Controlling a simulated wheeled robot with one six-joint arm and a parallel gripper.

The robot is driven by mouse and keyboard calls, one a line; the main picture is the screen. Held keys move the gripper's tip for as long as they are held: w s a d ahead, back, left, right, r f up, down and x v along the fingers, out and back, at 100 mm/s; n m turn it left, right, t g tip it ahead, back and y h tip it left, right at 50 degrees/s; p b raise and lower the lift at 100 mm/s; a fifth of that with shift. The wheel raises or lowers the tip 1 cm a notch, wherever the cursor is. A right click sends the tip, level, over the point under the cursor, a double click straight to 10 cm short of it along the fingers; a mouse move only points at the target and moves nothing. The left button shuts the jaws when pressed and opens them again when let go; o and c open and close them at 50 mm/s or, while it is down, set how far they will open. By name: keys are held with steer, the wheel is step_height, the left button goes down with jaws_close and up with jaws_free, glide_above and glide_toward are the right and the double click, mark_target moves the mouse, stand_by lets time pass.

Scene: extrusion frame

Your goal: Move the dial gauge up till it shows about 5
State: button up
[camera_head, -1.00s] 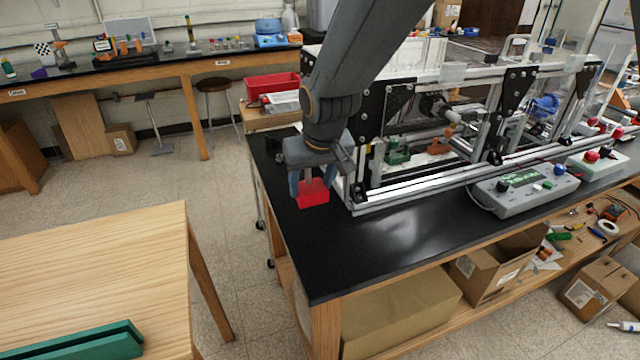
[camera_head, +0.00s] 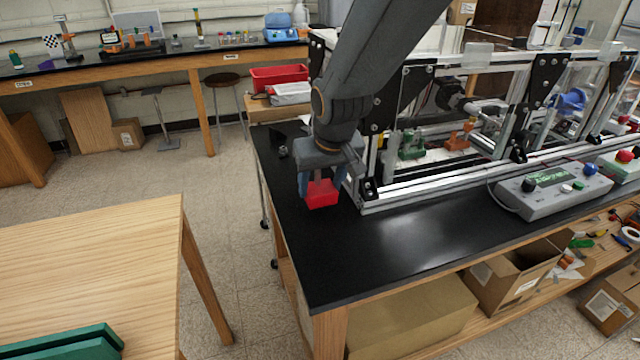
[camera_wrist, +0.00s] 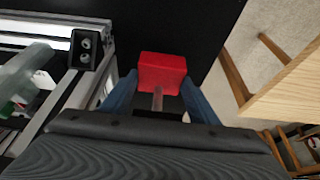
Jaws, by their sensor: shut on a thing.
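My gripper (camera_head: 320,188) hangs over the left end of the black bench, just left of the extrusion frame. Its two blue-grey fingers are shut on a red block (camera_head: 322,196) with a short metal stem. In the wrist view the red block (camera_wrist: 162,70) sits between the fingertips, its stem (camera_wrist: 157,98) pointing back toward the palm. I cannot tell whether the block touches the bench. I cannot make out a dial gauge or a reading in either view. The extrusion frame (camera_head: 440,184) stands on the bench, partly hidden by my arm.
A grey control box (camera_head: 550,194) with knobs lies in front of the frame. The black bench top (camera_head: 400,240) is clear in front of my gripper. A wooden table (camera_head: 90,260) stands at lower left, with open floor between. A red bin (camera_head: 278,77) stands behind.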

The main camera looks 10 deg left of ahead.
steer(key=shift+r+p, duration=0.1)
steer(key=shift+p, duration=0.2)
steer(key=shift+d+f+b, duration=0.2)
steer(key=shift+f+b, duration=0.55)
steer(key=shift+f, duration=0.7)
